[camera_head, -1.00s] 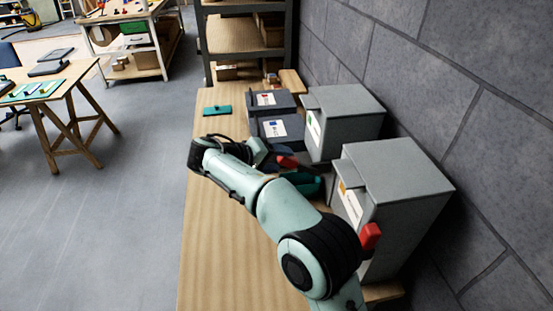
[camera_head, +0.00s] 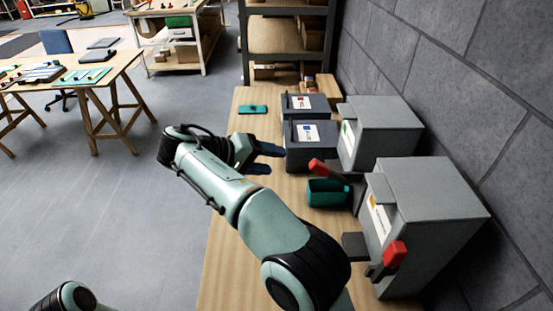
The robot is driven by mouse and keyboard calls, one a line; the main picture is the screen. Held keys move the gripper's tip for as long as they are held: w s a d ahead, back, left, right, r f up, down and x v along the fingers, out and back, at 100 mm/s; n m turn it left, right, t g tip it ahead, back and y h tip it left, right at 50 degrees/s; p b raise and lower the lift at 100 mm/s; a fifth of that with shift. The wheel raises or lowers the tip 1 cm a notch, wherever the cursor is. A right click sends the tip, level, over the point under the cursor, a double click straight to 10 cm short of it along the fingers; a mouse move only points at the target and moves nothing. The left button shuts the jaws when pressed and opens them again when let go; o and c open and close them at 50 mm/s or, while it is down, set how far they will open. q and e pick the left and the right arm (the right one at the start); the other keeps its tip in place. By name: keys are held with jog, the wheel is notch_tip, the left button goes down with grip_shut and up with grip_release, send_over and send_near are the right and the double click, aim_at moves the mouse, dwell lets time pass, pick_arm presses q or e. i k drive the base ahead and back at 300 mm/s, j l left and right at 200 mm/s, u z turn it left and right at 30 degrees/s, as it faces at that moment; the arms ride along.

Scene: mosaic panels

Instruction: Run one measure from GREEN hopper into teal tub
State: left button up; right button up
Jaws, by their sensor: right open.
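The grey hopper with a green mark on its label (camera_head: 383,128) stands against the wall. A red-tipped lever (camera_head: 321,168) sticks out at its front. The teal tub (camera_head: 326,194) sits on the bench just below this lever. The tub's contents cannot be made out. My right gripper (camera_head: 270,159) is open and empty, with its dark fingers apart from the lever and tub, to their left. Of my left arm only a link shows at the bottom left; its gripper is out of view.
A nearer grey hopper (camera_head: 430,205) with an orange-marked label and red lever (camera_head: 395,252) stands at right. Two dark bins, red-marked (camera_head: 305,106) and blue-marked (camera_head: 310,148), stand behind the tub. A teal flat piece (camera_head: 253,109) lies on the bench (camera_head: 235,260). The bench's left side is mostly clear.

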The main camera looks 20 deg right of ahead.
aim_at(319, 168)
jog(key=k, duration=1)
